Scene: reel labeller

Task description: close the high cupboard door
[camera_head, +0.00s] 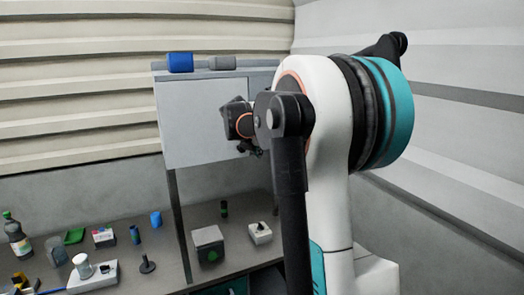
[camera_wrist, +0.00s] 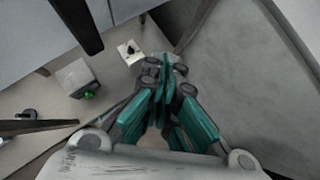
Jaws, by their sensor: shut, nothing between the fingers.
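The high cupboard (camera_head: 215,73) stands on posts above the workbench in the head view. Its light grey door panel (camera_head: 195,120) faces me; my arm covers the right part of the cupboard, so I cannot tell how far the door stands from its frame. My gripper (camera_head: 256,151) is in front of the panel's lower right part, pointing down. Whether it touches the panel is unclear. In the wrist view my gripper (camera_wrist: 165,65) has its teal fingers together, with nothing between them. Pale cupboard panels (camera_wrist: 30,30) show at the upper left there.
A blue roll (camera_head: 180,62) and a grey roll (camera_head: 222,63) lie on the cupboard top. Below, the workbench (camera_head: 185,215) holds a grey box (camera_head: 208,244), a small white switch box (camera_head: 260,233), a bottle (camera_head: 16,235) and several small items. A wall closes the right side.

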